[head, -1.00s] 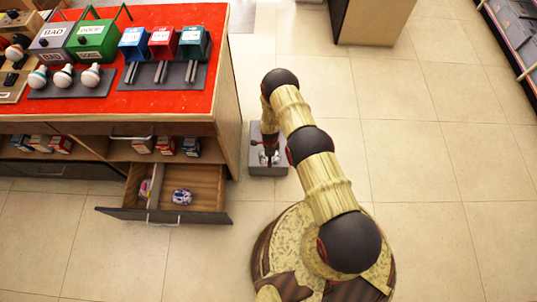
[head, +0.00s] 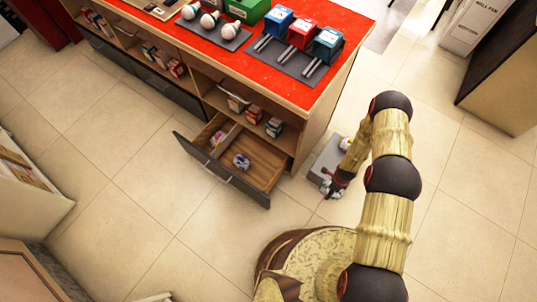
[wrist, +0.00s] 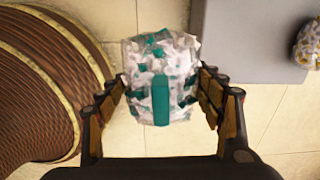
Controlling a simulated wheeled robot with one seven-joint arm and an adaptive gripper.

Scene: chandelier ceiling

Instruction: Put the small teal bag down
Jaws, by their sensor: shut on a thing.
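My gripper (wrist: 162,108) is shut on the small teal bag (wrist: 160,85), a white crinkled packet with teal patches and a teal band. In the wrist view the bag sits between both fingers, above floor tiles, just left of a grey slab (wrist: 240,45). In the head view my gripper (head: 333,183) is low, by the near edge of that grey slab (head: 322,158) on the floor. The bag is small there and partly hidden by the fingers. I cannot tell how high it hangs.
Another patterned bag (wrist: 308,45) lies on the slab. An open drawer (head: 262,178) of the red-topped counter (head: 345,22) holds a blue-white packet (head: 241,161) and a pinkish one (head: 217,138). My round base is close by. Floor right of the arm is clear.

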